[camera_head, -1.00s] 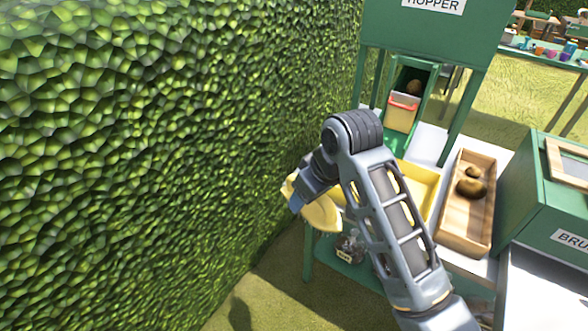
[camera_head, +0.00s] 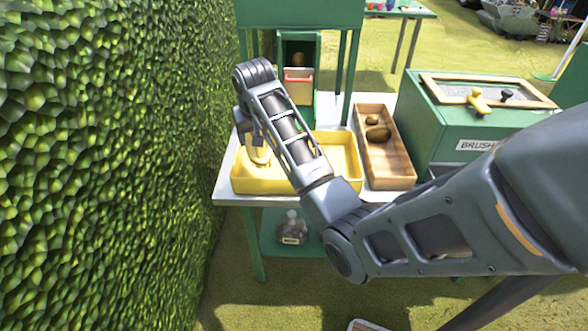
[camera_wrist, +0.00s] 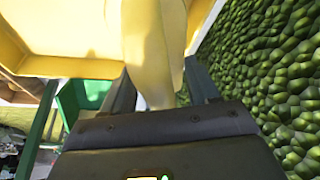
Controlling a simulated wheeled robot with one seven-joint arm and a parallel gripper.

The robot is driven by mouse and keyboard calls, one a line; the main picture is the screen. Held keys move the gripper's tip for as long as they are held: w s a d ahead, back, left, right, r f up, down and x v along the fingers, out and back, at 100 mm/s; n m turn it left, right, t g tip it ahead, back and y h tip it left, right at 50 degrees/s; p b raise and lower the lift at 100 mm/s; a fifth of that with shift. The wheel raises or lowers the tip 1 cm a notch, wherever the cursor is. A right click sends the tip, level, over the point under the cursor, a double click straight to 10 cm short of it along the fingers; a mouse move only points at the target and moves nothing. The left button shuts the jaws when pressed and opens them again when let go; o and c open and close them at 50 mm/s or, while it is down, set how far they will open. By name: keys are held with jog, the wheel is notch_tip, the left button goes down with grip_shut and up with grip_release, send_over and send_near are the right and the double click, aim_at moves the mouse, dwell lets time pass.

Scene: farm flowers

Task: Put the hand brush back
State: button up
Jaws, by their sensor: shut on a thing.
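My gripper (camera_head: 257,146) is at the left end of the yellow tray (camera_head: 345,140), partly hidden by my arm. In the wrist view, the fingers (camera_wrist: 160,92) are shut on a smooth pale-yellow thing (camera_wrist: 152,45). Only part of it shows, and I cannot tell whether it is the hand brush. It also shows as a curved yellow piece in the head view (camera_head: 259,157), at or just above the tray. I cannot tell whether it touches the tray.
A wooden tray (camera_head: 399,165) with brown lumps stands right of the yellow tray. A green hopper stand (camera_head: 300,14) with a bin (camera_head: 298,90) rises behind. A clear bag (camera_head: 292,228) sits on the lower shelf. A leafy hedge (camera_head: 100,160) closes the left side.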

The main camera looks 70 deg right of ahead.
jog(key=s+d+f+m+g+h, duration=0.1)
jog(key=s+d+m, duration=0.3)
jog(key=s+d, duration=0.45)
jog(key=shift+m, duration=0.3)
jog(key=shift+a+f+x, duration=0.1)
jog(key=shift+a+x, duration=0.15)
jog(key=shift+x, duration=1.5)
jog(key=shift+a+f+x, duration=0.15)
jog(key=shift+a+x, duration=0.15)
jog(key=shift+x, duration=1.45)
jog(key=shift+a+f+x, duration=0.1)
jog(key=shift+a+x, duration=0.15)
jog(key=shift+x, duration=1.45)
jog(key=shift+s+f, duration=0.15)
jog(key=shift+s, duration=0.05)
jog(key=o, duration=0.9)
jog(key=shift+o, duration=0.2)
jog(key=v, duration=1.2)
jog(key=shift+w, duration=0.15)
